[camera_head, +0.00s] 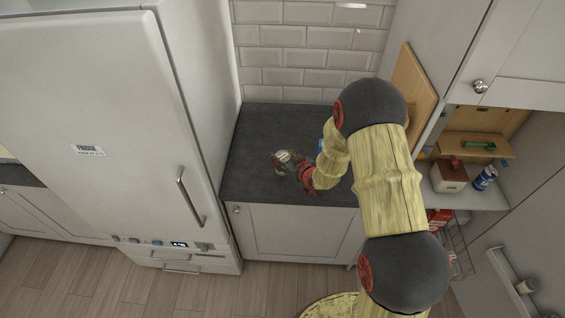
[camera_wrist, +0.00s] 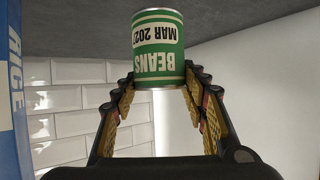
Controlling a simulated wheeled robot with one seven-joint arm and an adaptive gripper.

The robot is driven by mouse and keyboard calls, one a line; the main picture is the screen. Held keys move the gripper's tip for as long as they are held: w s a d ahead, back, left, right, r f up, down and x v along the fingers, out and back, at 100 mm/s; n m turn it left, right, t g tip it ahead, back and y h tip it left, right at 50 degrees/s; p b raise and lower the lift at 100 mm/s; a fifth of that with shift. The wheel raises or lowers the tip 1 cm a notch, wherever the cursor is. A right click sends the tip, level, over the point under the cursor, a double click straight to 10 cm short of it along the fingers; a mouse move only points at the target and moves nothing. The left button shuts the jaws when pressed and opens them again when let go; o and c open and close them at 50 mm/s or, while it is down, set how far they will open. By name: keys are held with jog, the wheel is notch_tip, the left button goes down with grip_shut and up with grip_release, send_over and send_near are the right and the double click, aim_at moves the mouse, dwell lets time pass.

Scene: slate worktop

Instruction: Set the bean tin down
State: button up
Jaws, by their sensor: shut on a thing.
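The bean tin (camera_wrist: 158,48) has a green and cream label and sits between the fingertips of my gripper (camera_wrist: 163,80), which is shut on it. Its lettering is upside down in the wrist view, where the worktop is at the top, so the tin is about upright. In the head view the tin (camera_head: 281,156) shows small over the slate worktop (camera_head: 262,125), at the end of my gripper (camera_head: 288,163). I cannot tell whether its base touches the worktop.
A blue rice box (camera_wrist: 15,90) stands at the left edge of the wrist view, mostly out of frame. The fridge (camera_head: 105,120) borders the worktop on the left and a tiled wall (camera_head: 300,50) behind. The worktop's back left is clear. My arm hides much of its right side.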

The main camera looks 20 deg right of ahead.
jog(key=shift+w+f, duration=0.35)
jog(key=shift+f, duration=1.5)
jog(key=shift+f, duration=0.2)
jog(key=o, duration=1.4)
jog(key=shift+r, duration=0.15)
